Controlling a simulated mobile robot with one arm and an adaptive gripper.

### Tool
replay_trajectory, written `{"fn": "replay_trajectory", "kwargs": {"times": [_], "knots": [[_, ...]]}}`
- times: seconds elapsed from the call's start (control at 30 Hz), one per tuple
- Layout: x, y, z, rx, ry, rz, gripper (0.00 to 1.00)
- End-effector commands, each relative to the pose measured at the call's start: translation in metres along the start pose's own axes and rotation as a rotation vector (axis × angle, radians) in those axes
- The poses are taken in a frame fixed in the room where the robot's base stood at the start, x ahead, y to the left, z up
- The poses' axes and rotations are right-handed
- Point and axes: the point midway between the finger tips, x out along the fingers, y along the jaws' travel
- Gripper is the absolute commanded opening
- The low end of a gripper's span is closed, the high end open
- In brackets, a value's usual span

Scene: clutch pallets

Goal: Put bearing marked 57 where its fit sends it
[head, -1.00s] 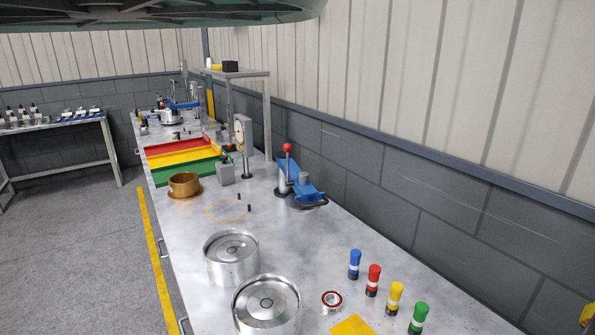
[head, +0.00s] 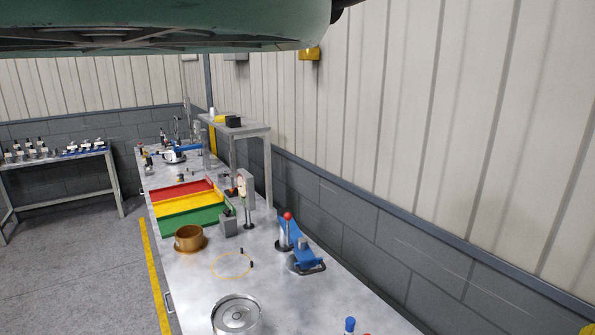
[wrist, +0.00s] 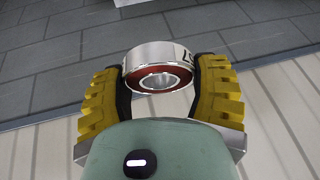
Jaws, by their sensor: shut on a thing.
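My gripper (wrist: 160,80) shows in the wrist view, with its yellow padded fingers shut on a bearing. The bearing (wrist: 150,56) is a shiny steel ring with a red-brown inner band and an open bore. Dark marking shows on its rim at the right, partly hidden by the finger; it looks like 57. In the head view, a red tray (head: 180,191), a yellow tray (head: 187,204) and a green tray (head: 195,220) lie side by side on the bench. A dial gauge on a stand (head: 245,188) stands right of them. My gripper is not visible in the head view.
A brass cup (head: 189,238), a grey block (head: 228,225) and a blue lever press (head: 296,240) stand on the bench (head: 290,312). A steel drum (head: 236,314) is at the front. A raised shelf (head: 240,129) stands behind the gauge. The wall bounds the right side.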

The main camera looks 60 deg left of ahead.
Motion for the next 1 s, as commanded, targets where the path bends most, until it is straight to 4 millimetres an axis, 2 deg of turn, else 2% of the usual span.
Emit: {"fn": "replay_trajectory", "kwargs": {"times": [0.03, 0.1, 0.3, 0.43, 0.63, 1.0], "knots": [[-0.025, -0.005, -0.007, 0.000, 0.000, 0.000, 0.20], [-0.042, -0.009, -0.010, 0.000, 0.000, -0.001, 0.20], [-0.086, -0.020, -0.016, -0.001, -0.005, -0.003, 0.20], [-0.106, -0.027, -0.018, -0.002, -0.012, -0.008, 0.20], [-0.121, -0.031, -0.017, -0.002, -0.019, -0.011, 0.20], [-0.118, -0.033, -0.014, -0.010, -0.021, -0.014, 0.20]]}}
